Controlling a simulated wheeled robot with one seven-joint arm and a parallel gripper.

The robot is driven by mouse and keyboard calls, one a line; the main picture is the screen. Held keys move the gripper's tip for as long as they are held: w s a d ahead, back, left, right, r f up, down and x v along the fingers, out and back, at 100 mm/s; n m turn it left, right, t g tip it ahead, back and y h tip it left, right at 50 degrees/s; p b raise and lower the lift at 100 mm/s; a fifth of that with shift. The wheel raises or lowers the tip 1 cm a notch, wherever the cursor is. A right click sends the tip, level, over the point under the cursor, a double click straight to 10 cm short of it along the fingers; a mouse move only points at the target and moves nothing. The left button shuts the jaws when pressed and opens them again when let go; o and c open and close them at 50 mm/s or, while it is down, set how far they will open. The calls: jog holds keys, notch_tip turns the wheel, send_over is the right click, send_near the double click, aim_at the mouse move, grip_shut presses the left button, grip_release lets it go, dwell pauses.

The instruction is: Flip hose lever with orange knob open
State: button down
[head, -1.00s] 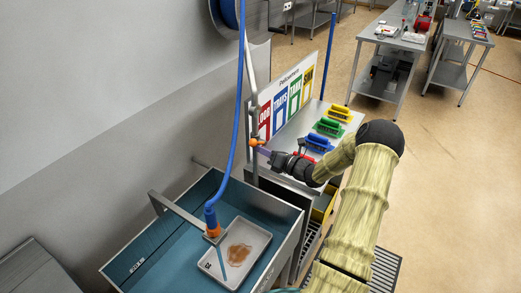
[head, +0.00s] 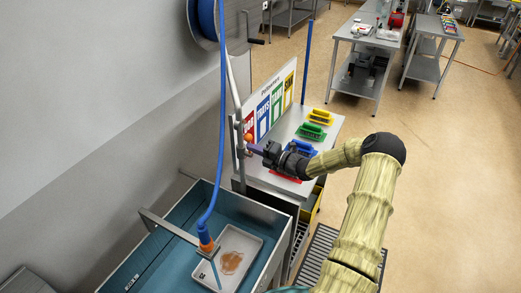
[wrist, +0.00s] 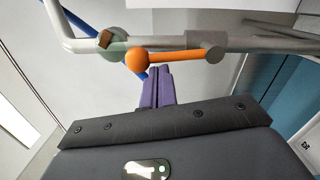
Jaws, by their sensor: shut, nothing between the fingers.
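The hose lever is a short orange bar (wrist: 175,56) with a round orange knob (wrist: 137,61) at its left end in the wrist view. It lies close along the grey pipe (wrist: 160,42), and its right end meets a grey collar. The knob (head: 248,138) also shows beside the upright pipe in the head view. My gripper (wrist: 158,72) has its purple fingers together and empty, tips just below the bar and right of the knob in the wrist view. Whether they touch the lever cannot be told. In the head view my gripper (head: 251,148) is just below the knob.
A blue hose (head: 220,110) hangs from a reel (head: 205,20) to an orange-collared nozzle over a teal sink (head: 165,240) holding a white tray (head: 257,240). A grey table (head: 320,130) with coloured brushes stands beneath my gripper. Open floor is at right.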

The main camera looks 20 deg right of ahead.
jog(key=shift+w+d+r, duration=0.15)
jog(key=shift+w+d, duration=0.05)
dwell(0.5)
jog(key=shift+s, duration=0.1)
jog(key=s+d+b, duration=0.2)
jog(key=s+d, duration=0.1)
jog(key=s, duration=0.8)
jog(key=shift+d+b, duration=0.35)
jog(key=shift+b, duration=0.05)
